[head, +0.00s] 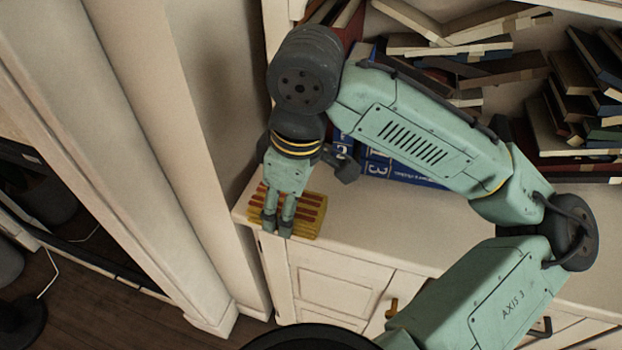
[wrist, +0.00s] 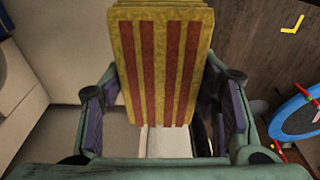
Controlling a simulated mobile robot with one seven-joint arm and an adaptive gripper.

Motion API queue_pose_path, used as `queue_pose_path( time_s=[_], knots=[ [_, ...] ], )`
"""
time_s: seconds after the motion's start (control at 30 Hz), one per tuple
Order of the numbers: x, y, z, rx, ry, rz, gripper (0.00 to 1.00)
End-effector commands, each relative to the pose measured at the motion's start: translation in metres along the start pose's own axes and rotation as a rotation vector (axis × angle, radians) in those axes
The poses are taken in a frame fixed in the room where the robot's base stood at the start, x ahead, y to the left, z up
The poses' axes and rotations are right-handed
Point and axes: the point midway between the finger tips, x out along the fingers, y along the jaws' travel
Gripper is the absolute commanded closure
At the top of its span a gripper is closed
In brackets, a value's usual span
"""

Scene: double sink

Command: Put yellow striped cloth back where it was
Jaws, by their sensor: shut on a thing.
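The yellow striped cloth (head: 309,216) is a folded yellow block with red-orange stripes. In the head view it is at the left end of the white cabinet top, close to the wall. My gripper (head: 278,226) reaches down over its near left part and is shut on it. In the wrist view the cloth (wrist: 163,60) stands out between the two fingers of my gripper (wrist: 163,125), filling the gap. The fingers hide part of the cloth. I cannot tell whether the cloth touches the cabinet top.
Blue books (head: 400,172) stand on the cabinet top (head: 365,222) behind the cloth, partly behind my arm. Shelves of loose books (head: 480,45) rise behind. The wall (head: 215,120) is close on the left. The cabinet top right of the cloth is clear.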

Motion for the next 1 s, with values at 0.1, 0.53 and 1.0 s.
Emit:
queue_pose_path(
  time_s=[0.1, 0.53, 1.0],
  knots=[
    [0.000, 0.033, 0.006, 0.007, 0.000, -0.003, 0.70],
    [0.014, 0.084, 0.015, 0.001, -0.002, 0.000, 0.70],
    [0.041, 0.083, 0.018, -0.001, 0.000, 0.001, 0.70]
  ],
)
